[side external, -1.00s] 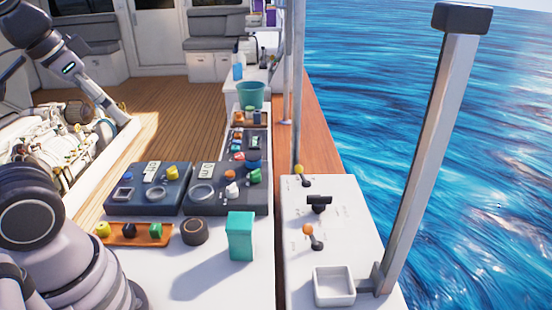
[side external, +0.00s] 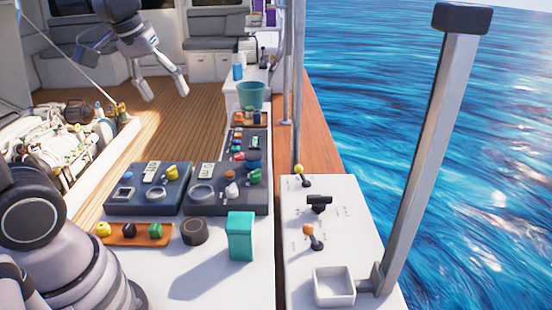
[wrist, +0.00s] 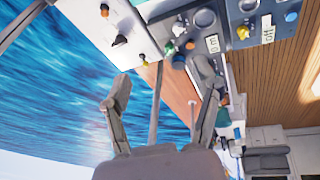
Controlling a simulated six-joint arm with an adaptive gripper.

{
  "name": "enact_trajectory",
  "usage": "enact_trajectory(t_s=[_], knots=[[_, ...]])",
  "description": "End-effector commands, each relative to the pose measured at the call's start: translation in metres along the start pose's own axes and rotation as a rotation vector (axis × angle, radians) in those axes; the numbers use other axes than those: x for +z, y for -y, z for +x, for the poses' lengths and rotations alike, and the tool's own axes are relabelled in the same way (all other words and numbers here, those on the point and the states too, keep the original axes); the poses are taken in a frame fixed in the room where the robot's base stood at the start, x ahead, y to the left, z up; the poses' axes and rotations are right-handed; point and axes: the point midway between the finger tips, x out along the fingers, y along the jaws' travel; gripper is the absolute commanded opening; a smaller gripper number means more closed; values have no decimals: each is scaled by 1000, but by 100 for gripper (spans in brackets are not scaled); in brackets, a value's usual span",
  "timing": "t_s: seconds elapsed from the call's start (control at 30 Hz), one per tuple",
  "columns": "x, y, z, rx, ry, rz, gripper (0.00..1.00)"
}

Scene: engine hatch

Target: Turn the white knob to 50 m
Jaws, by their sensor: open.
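That panel has a small display (side external: 206,170), which reads "0 m" in the wrist view (wrist: 212,43). My gripper (side external: 166,95) is open and empty in the air over the wooden deck, well above and behind the panels, its fingers pointing down and right. In the wrist view my two spread fingers (wrist: 160,82) have nothing between them that they touch.
A second dark panel (side external: 147,196) stands to the left, with a display reading "off". An orange tray (side external: 130,240) of knobs, a dark ring (side external: 195,231) and a teal box (side external: 240,236) are in front. A green bucket (side external: 251,95), poles and a lever console (side external: 330,240) stand nearby.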

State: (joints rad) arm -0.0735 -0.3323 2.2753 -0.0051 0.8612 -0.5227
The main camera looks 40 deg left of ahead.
Motion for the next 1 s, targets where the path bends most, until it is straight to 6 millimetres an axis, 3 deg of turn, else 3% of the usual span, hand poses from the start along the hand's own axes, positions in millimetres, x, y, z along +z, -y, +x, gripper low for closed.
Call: enact_trajectory(t_s=[0.03, 0.2, 0.4, 0.5, 0.6, 0.73, 1.0], knots=[[-20, -6, 17, -28, 34, -122, 63], [-75, -16, 80, -119, 101, -554, 63], [-121, -8, 177, -253, 143, -1043, 63], [-132, 0, 220, -314, 147, -1238, 63], [-136, 8, 252, -359, 145, -1375, 63], [-138, 13, 273, -390, 141, -1466, 63], [-126, 20, 305, -400, 142, -1483, 63]])
